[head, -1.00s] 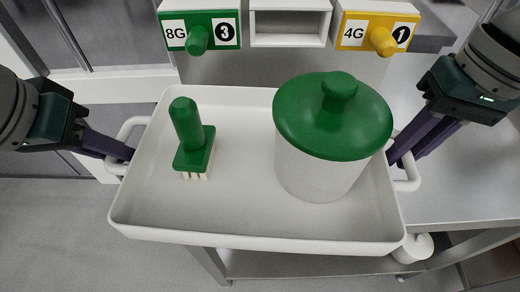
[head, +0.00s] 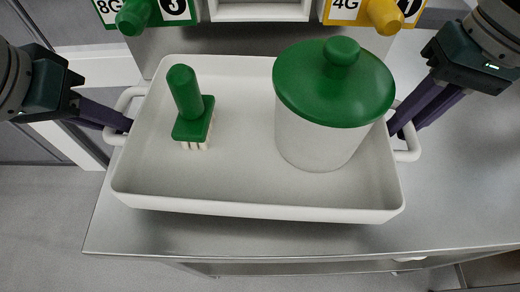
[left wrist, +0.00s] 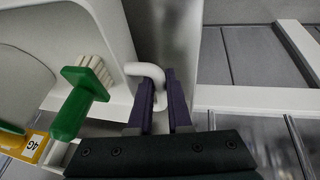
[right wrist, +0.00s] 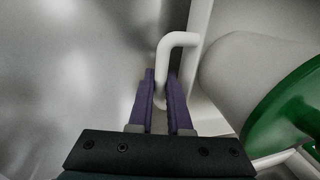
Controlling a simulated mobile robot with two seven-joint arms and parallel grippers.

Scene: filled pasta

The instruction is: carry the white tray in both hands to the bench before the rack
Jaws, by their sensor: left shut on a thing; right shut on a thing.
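The white tray (head: 235,185) is level in the head view, above or on the steel bench (head: 150,235); I cannot tell whether it touches. A green brush (head: 190,112) with pale bristles stands in its left part. A white tub with a green lid (head: 333,85) stands in its right part. My left gripper (head: 124,124) is shut on the left tray handle, also seen in the left wrist view (left wrist: 148,72). My right gripper (head: 396,124) is shut on the right tray handle, also seen in the right wrist view (right wrist: 178,42).
Beyond the tray is the rack, with a green block labelled 8G (head: 177,12), a yellow block labelled 4G (head: 345,12) and a white open bin (head: 260,10) between them. Bare steel lies right of the tray and along the bench's front edge.

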